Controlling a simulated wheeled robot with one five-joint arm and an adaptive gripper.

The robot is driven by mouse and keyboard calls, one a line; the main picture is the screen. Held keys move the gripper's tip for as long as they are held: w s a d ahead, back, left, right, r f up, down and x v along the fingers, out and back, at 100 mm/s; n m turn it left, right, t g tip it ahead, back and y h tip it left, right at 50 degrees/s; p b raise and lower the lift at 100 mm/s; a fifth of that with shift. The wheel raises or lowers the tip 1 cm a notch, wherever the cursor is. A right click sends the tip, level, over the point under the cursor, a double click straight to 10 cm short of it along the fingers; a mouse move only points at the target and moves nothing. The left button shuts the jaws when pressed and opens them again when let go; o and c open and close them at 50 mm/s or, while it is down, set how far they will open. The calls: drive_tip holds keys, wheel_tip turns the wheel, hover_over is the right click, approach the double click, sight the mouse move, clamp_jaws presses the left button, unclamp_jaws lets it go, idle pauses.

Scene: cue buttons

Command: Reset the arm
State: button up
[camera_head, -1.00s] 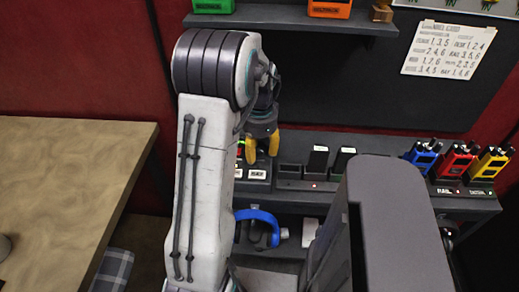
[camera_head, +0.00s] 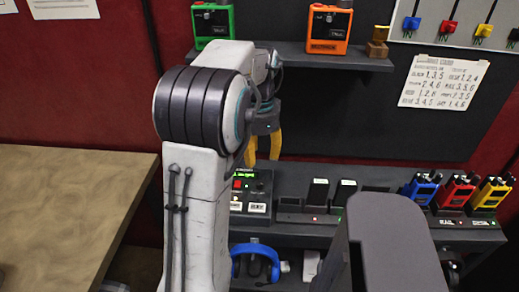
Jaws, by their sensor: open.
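My gripper (camera_head: 263,150) is open and empty, its two yellow fingers pointing down. It hangs in front of the dark back panel, above a small control box (camera_head: 250,192) with a red button and a green light on the desk. My white and grey arm rises at the centre left and hides part of the desk and shelf. The fingers look apart from the box.
A shelf (camera_head: 375,62) above holds a green device (camera_head: 212,22) and an orange device (camera_head: 329,28). Blue (camera_head: 422,187), red (camera_head: 456,189) and yellow (camera_head: 490,191) radios stand at right. A wooden table (camera_head: 62,205) is at left.

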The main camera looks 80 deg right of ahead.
drive_tip(key=shift+r, duration=0.55)
idle(0.5)
drive_tip(key=f+n, duration=0.1)
drive_tip(key=n, duration=0.1)
drive_tip(key=f+n, duration=0.2)
drive_tip(key=n, duration=0.1)
drive_tip(key=a+f+n, duration=0.1)
drive_tip(key=n, duration=0.1)
drive_tip(key=shift+a+f, duration=0.1)
drive_tip(key=shift+f, duration=0.25)
drive_tip(key=a+n, duration=0.1)
drive_tip(key=w+a+f+n, duration=0.1)
drive_tip(key=a, duration=0.1)
drive_tip(key=w+a+n, duration=0.1)
drive_tip(key=a, duration=0.1)
drive_tip(key=shift+f, duration=0.2)
drive_tip(key=w+a+r+n+t, duration=0.1)
drive_tip(key=w+a+n, duration=0.5)
drive_tip(key=a, duration=0.5)
drive_tip(key=w+a+r+n+t, duration=0.1)
drive_tip(key=w+a+r+n, duration=0.1)
drive_tip(key=w+a+n, duration=0.4)
drive_tip(key=w+a+r+n+t, duration=0.1)
drive_tip(key=w+a+n, duration=0.6)
drive_tip(key=a, duration=0.9)
drive_tip(key=shift+a+r+t, duration=0.15)
drive_tip(key=shift+r+t, duration=0.15)
drive_tip(key=shift+r, duration=0.2)
